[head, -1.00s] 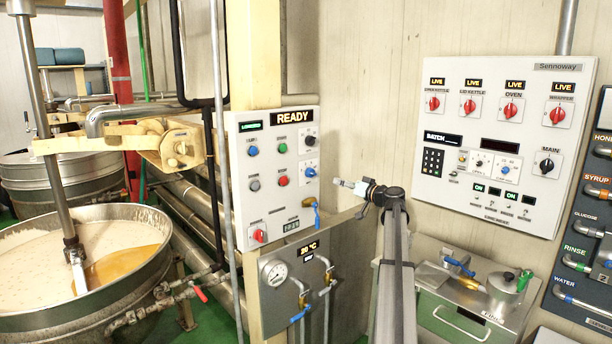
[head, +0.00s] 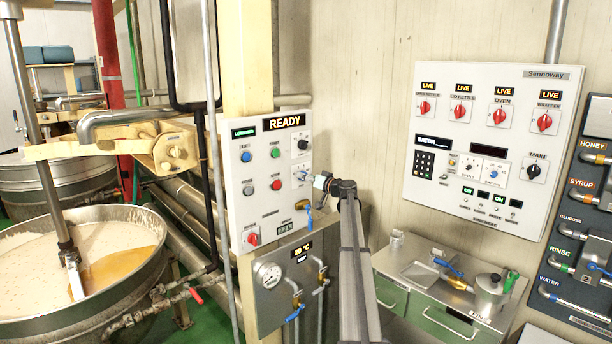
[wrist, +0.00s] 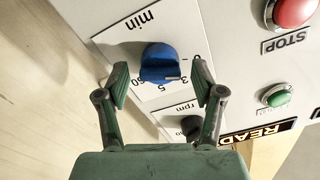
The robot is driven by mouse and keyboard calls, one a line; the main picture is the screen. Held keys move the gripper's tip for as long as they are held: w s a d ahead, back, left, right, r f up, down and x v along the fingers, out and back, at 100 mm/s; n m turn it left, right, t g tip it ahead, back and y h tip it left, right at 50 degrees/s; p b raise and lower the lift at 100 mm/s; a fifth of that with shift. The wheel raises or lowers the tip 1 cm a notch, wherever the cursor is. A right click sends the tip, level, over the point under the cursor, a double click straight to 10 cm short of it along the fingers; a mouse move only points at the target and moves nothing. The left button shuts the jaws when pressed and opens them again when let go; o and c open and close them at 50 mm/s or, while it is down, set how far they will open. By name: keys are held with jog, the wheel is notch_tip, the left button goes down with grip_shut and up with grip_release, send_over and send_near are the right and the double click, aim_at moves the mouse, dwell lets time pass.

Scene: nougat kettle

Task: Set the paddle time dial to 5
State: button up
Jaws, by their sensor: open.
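The paddle time dial is a blue knob (wrist: 158,62) on a white plate marked "min" in the wrist view, where the panel appears turned. Its pale pointer line lies at the lower right of the knob, near the printed 5 and 3; which mark it meets exactly I cannot tell. My gripper (wrist: 160,68) is open, with one finger on each side of the knob and visible gaps to both. In the head view my gripper (head: 316,181) is at the right edge of the READY control panel (head: 240,208), partly covering the dial.
A black rpm dial (wrist: 190,126) sits close to the blue knob, near my right finger in the wrist view. A red STOP button (wrist: 294,10) and a green button (wrist: 277,95) are farther right. A blue-handled valve (head: 309,217) is just below my gripper.

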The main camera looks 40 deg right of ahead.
jog(key=shift+w, duration=0.45)
jog(key=c, duration=1.1)
jog(key=shift+c, duration=0.2)
